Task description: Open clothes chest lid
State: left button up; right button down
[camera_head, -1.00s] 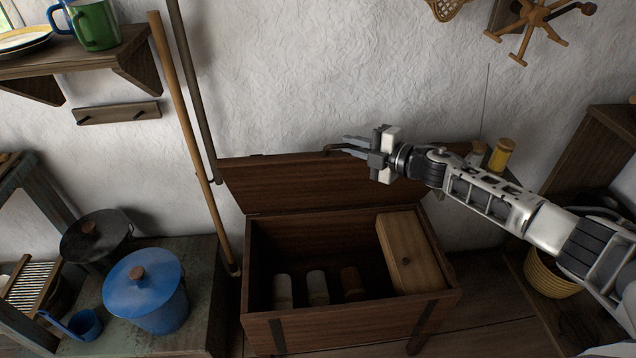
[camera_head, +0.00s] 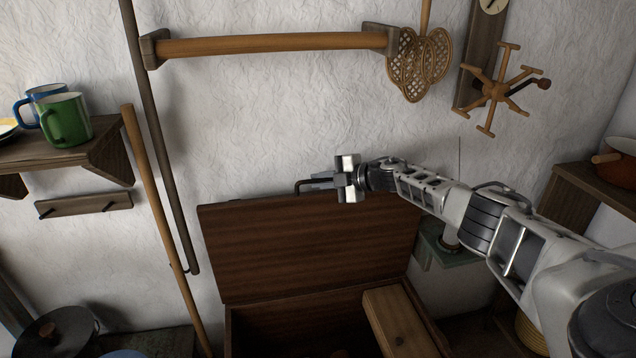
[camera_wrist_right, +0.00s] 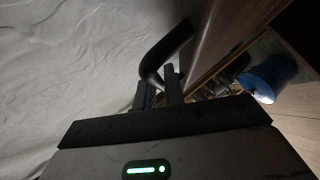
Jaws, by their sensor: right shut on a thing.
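The clothes chest (camera_head: 270,325) stands against the white wall at the bottom of the head view, its front cut off by the frame. Its dark brown lid (camera_head: 300,245) is raised, standing steeply up near the wall. My right gripper (camera_head: 318,183) is at the lid's upper edge, shut on the dark lid handle (camera_head: 303,186). In the right wrist view the bent handle (camera_wrist_right: 163,55) runs between the fingers, with the lid (camera_wrist_right: 215,38) on the right. My left gripper is not in view.
A lighter wooden box (camera_head: 402,325) is in the chest's right part. Two long poles (camera_head: 165,215) lean on the wall left of the lid. A shelf with mugs (camera_head: 68,120) is at left. A wooden rail (camera_head: 270,43) crosses the wall above.

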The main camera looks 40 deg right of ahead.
jog(key=shift+d+f, duration=0.1)
jog(key=c, duration=1.5)
grip_release()
jog(key=shift+s, duration=0.1)
jog(key=shift+v, duration=8)
